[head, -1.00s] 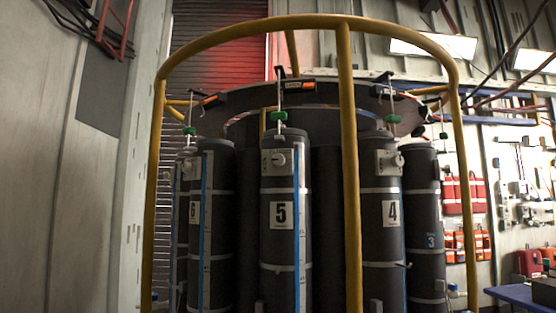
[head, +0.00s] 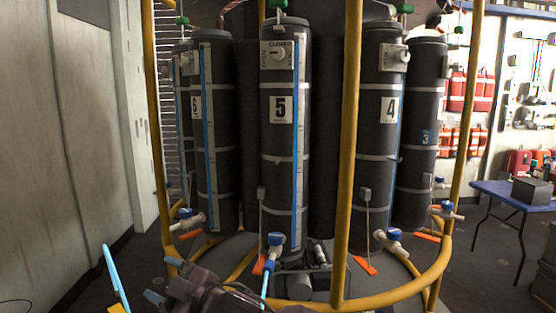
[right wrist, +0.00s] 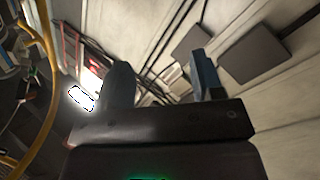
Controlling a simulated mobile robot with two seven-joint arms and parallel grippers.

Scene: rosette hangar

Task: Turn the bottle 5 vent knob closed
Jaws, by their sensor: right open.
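The bottle 5 vent knob (head: 280,55) is a small pale knob on a white plate near the top of the dark bottle 5 (head: 279,135). The plate has small lettering above and to the left of the knob; I cannot tell which way the knob points. My right gripper (head: 163,280) is low in the head view, well below and left of the knob, touching nothing that I can see. In the right wrist view its two fingers (right wrist: 160,85) stand apart and empty.
Yellow rails (head: 350,150) surround the bottles; one upright stands between bottle 5 and bottle 4 (head: 380,130). Bottle 6 (head: 216,130) is to the left. Blue-handled valves (head: 276,239) sit low on the bottles. A blue table (head: 505,192) stands at the right.

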